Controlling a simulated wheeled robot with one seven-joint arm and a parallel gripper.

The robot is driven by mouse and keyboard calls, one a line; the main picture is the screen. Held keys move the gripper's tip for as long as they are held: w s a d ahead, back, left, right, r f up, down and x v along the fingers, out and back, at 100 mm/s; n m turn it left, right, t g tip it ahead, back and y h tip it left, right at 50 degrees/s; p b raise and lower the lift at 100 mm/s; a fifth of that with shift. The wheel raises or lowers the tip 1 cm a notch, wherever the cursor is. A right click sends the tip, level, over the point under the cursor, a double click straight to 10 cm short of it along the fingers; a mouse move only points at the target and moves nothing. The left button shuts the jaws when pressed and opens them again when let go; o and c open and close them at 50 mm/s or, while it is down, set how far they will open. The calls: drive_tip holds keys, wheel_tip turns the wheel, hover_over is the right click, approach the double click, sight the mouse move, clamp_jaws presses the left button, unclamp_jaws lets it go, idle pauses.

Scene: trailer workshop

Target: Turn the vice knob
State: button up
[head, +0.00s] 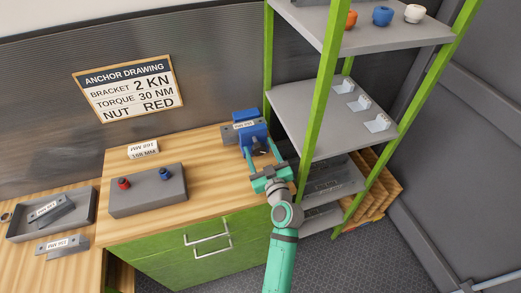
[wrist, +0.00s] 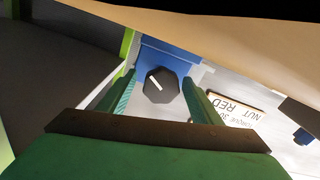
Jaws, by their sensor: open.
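The blue vice (head: 240,133) stands at the right end of the wooden workbench, with a labelled grey piece in its jaws. Its dark knob (wrist: 161,86) has a white pointer line and faces my wrist camera; the line slants from upper left to lower right in that view. In the head view the knob (head: 260,152) shows small on the vice's near side. My green gripper (head: 263,156) is open in front of the vice. In the wrist view its fingers (wrist: 158,82) stand left and right of the knob, with visible gaps; I cannot tell the depth between fingertips and knob.
A green-posted shelf rack (head: 318,95) stands close to the right of my gripper. A grey block (head: 140,202) with a red and a blue piece sits on the bench. A sign (head: 129,88) hangs on the wall. A grey tray (head: 75,225) lies at left.

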drive_tip(key=shift+w, duration=0.1)
drive_tip(key=shift+d, duration=0.2)
drive_tip(key=c, duration=0.6)
drive_tip(key=shift+s, duration=0.2)
drive_tip(key=c, duration=0.5)
drive_tip(key=shift+o, duration=0.2)
drive_tip(key=shift+a, duration=0.2)
drive_tip(key=shift+d, duration=0.1)
drive_tip(key=m, duration=0.4)
drive_tip(key=shift+r+m, duration=0.1)
drive_tip(key=shift+m, duration=2.4)
